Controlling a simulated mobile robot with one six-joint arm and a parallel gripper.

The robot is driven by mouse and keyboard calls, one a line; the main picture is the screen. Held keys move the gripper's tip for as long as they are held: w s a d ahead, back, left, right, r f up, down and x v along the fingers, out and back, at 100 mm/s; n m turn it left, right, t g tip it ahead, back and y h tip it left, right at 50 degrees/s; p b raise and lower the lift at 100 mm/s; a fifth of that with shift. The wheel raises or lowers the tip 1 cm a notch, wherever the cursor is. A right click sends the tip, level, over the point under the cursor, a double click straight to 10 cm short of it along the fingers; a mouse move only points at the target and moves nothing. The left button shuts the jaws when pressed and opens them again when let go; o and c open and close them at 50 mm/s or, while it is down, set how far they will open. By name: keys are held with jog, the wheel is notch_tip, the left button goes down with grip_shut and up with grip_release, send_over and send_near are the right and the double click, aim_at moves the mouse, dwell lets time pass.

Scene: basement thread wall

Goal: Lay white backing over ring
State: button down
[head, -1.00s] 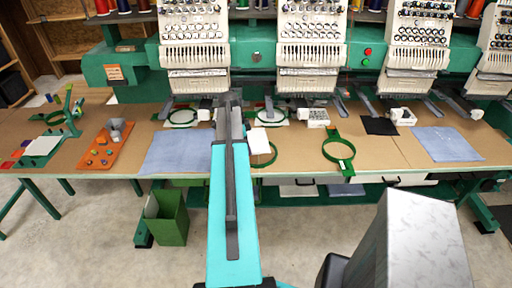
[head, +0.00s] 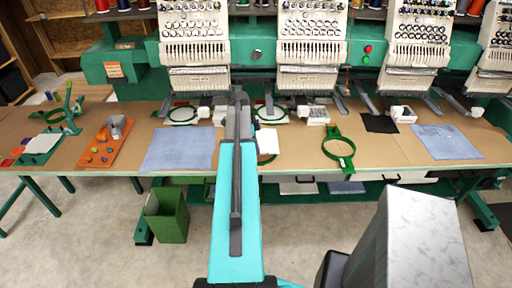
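A white backing sheet (head: 267,141) shows just right of my teal arm. A green ring (head: 268,161) shows below it as a thin arc; the rest is hidden by the sheet and my arm. I cannot tell whether the sheet rests on the ring or is held above it. A second green ring with a bracket (head: 338,148) lies bare on the table to the right. My gripper is hidden behind my arm's dark end link, so its fingers and any grip on the sheet do not show.
The brown table (head: 300,160) runs under several embroidery heads. Blue cloths (head: 178,149) (head: 448,141), a black square (head: 379,124), an orange tray (head: 105,143) and white boxes lie on it. A green bin (head: 167,215) stands on the floor.

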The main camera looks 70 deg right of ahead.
jog(key=shift+w+b+x, duration=0.25)
jog(key=shift+b+x, duration=0.3)
jog(key=shift+x, duration=0.55)
jog(key=shift+w+b+x, duration=0.25)
jog(key=shift+b+x, duration=0.25)
jog(key=shift+x, duration=0.65)
jog(key=shift+a+f, duration=0.15)
jog(key=shift+a, duration=0.1)
jog(key=c, duration=1.9)
grip_release()
jog(key=b+v, duration=0.4)
jog(key=v, duration=1)
